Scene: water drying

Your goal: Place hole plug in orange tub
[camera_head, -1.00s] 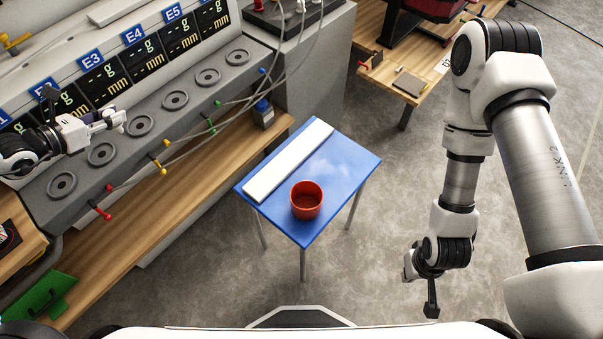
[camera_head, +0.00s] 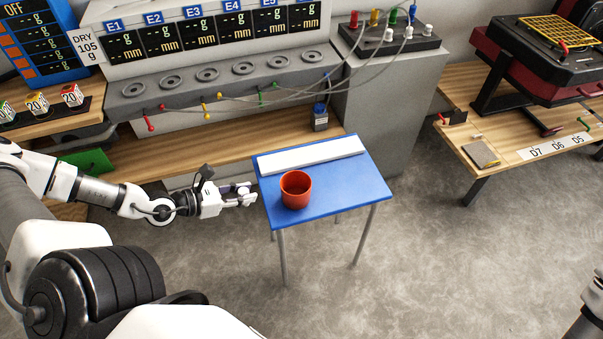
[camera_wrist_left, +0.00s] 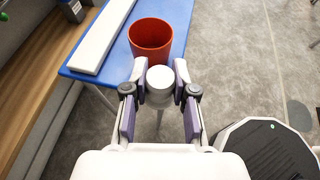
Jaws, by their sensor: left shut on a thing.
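The orange tub (camera_head: 296,190) stands upright on a small blue table (camera_head: 340,195) in the head view. The tub also shows in the left wrist view (camera_wrist_left: 151,38), just beyond my left fingertips. My left gripper (camera_head: 247,194) is just left of the tub, beside the table's left edge. It is shut on the hole plug (camera_wrist_left: 160,78), a pale round piece between the two fingers in the left wrist view. The plug is outside the tub. My right gripper is out of view.
A white strip (camera_head: 312,155) lies along the table's back edge. Behind it are a wooden bench (camera_head: 225,160) and a grey console with round recesses (camera_head: 207,74). Cables hang over the console. Another bench (camera_head: 520,150) stands right. The floor between is clear.

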